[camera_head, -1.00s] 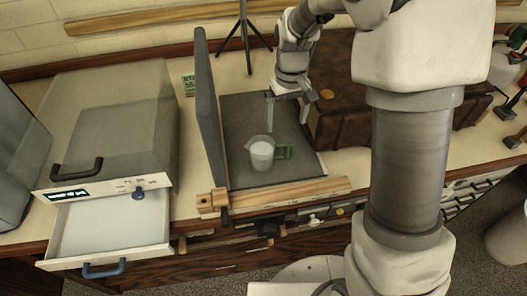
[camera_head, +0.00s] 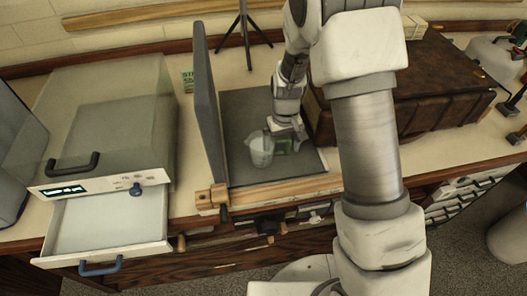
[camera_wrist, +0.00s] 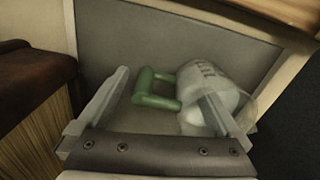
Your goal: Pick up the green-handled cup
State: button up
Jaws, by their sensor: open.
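The green-handled cup (camera_head: 259,149) is a clear, whitish beaker-like cup standing on the dark grey mat (camera_head: 246,104). Its green handle (camera_head: 283,146) points right, toward my gripper. In the wrist view the cup (camera_wrist: 205,82) has printed marks on its side, and its green handle (camera_wrist: 155,88) lies between my two fingers. My gripper (camera_head: 284,136) is open and low over the handle; it also shows in the wrist view (camera_wrist: 165,92). The right finger there overlaps the cup body in the picture. I cannot tell whether any finger touches the cup.
An upright grey panel (camera_head: 208,112) stands left of the mat. A wooden strip (camera_head: 280,190) edges the front. A large brown book-like case (camera_head: 440,85) lies close on the right. A device with an open drawer (camera_head: 110,222) stands at left.

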aim_at(282, 141)
grip_shut()
dwell(0.5)
jog(key=shift+r, duration=0.2)
jog(key=shift+r, duration=1.1)
jog(key=shift+r+p, duration=0.3)
jog(key=shift+r, duration=0.6)
jog(key=s+d+r, duration=0.5)
jog(key=s+r, duration=0.1)
jog(key=s, duration=0.4)
jog(key=shift+d+r+p, duration=0.25)
jog(key=shift+r+p, duration=0.05)
jog(key=shift+p, duration=0.05)
jog(key=shift+s, duration=0.15)
jog(key=shift+r, duration=0.15)
